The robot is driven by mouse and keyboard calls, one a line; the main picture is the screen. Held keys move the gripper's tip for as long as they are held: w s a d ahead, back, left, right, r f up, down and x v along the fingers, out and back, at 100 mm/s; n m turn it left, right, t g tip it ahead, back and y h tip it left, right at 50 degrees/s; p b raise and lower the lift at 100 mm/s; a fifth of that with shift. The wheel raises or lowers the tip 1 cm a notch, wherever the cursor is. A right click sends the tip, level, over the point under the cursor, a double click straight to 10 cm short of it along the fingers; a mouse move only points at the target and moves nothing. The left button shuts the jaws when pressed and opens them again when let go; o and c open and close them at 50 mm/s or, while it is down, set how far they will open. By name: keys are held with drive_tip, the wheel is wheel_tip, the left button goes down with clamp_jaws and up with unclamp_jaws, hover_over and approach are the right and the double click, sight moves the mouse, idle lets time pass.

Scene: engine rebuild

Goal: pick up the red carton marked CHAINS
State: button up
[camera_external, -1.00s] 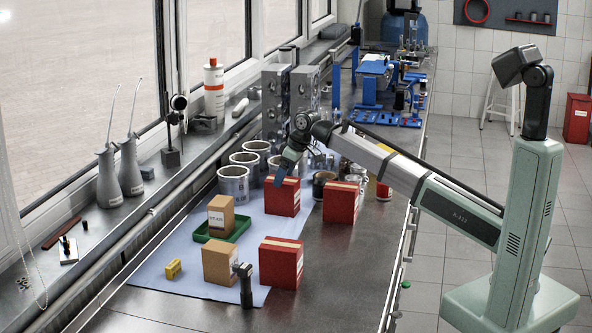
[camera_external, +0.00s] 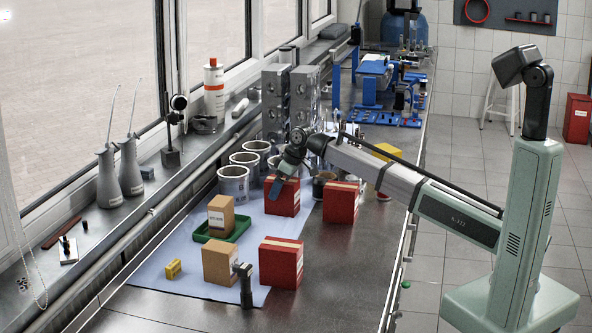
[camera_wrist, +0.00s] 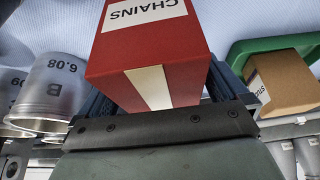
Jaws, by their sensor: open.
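The red carton marked CHAINS (camera_wrist: 150,55) fills the middle of the wrist view, its label upside down and a pale strip across its near face. In the external view I take it to be the red carton (camera_external: 288,200) on the blue mat, partly covered by my gripper. My gripper (camera_external: 277,190) is low at that carton. In the wrist view my gripper (camera_wrist: 158,92) is open, with dark fingers on the left and right of the carton. I cannot tell whether they touch it.
Other red cartons stand right (camera_external: 341,203) and in front (camera_external: 282,264). A green tray (camera_external: 202,238) with a tan carton (camera_external: 221,216) is left. Metal cylinders (camera_external: 233,182) stand behind left. Another tan carton (camera_external: 219,264) and a dark upright tool (camera_external: 245,287) are in front.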

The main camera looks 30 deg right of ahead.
drive_tip(key=shift+f, duration=0.2)
drive_tip(key=shift+c, duration=0.4)
drive_tip(key=c, duration=1.1)
